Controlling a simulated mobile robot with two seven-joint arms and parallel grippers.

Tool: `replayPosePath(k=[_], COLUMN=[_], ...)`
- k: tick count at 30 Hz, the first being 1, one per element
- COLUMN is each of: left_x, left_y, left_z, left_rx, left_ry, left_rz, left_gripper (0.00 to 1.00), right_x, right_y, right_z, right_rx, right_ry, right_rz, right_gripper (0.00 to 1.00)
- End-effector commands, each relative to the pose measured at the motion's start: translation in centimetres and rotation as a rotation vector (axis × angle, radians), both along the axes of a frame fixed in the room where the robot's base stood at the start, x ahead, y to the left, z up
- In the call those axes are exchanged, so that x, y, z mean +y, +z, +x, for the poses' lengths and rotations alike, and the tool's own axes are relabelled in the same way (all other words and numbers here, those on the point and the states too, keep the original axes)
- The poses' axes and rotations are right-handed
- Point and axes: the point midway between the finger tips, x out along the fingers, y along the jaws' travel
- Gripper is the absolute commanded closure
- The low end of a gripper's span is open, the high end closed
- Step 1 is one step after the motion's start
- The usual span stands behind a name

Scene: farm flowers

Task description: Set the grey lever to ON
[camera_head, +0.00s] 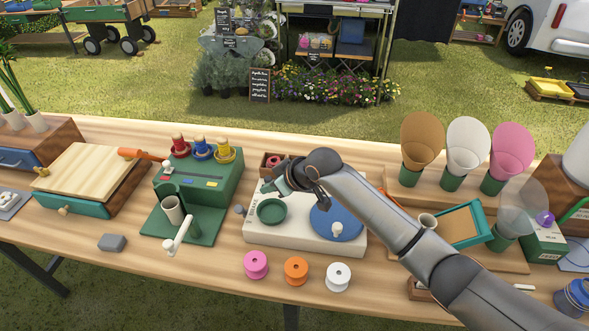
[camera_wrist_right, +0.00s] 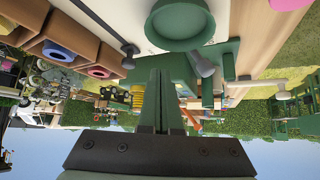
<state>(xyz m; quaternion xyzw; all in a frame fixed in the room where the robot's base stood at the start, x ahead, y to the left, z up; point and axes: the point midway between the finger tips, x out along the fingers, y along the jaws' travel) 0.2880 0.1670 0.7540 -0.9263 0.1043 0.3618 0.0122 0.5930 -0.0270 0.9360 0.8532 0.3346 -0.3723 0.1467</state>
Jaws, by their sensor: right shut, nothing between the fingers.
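A grey, knob-ended piece (camera_head: 239,209) shows at the left edge of the white base (camera_head: 262,231), beside the green round dish (camera_head: 271,211). It looks like the grey lever's handle, and a grey cylinder (camera_wrist_right: 203,63) shows beside the dish in the right wrist view. That view also shows a dark rod with a knobbed end (camera_wrist_right: 130,48) by the dish, so I cannot be certain which is the lever. No ON mark is readable. My right gripper (camera_head: 280,184) is over the base's back left, behind the dish, shut and empty. My left gripper is out of view.
A green machine (camera_head: 196,182) with a white crank (camera_head: 180,237) stands left. A small spool box (camera_head: 268,160) is behind the gripper. Pink, orange and white spools (camera_head: 337,277) stand in front.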

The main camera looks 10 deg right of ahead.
Motion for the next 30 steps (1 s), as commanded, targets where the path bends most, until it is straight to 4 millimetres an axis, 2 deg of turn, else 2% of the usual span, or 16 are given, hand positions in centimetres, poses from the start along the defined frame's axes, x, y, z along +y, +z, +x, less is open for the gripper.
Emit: replayPosePath(k=[9,18,25,28,30], left_x=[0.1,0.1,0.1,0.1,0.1], left_y=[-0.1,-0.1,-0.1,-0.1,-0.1], left_z=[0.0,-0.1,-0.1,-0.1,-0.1], left_rx=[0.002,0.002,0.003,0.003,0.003], left_ry=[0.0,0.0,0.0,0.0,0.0], left_rz=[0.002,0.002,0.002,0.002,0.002], left_gripper=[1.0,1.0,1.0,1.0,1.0], right_x=[-2.9,-4.4,-4.4,-4.2,-4.1], right_y=[4.4,6.7,6.3,4.9,3.3], right_z=[-2.8,-4.4,-5.0,-6.5,-8.3], right_rx=[-0.005,-0.003,0.006,0.024,0.044], right_ry=[-0.001,-0.001,-0.001,-0.006,-0.017], right_rz=[-0.001,0.0,0.001,0.004,0.008], right_gripper=[1.0,1.0,1.0,1.0,1.0])
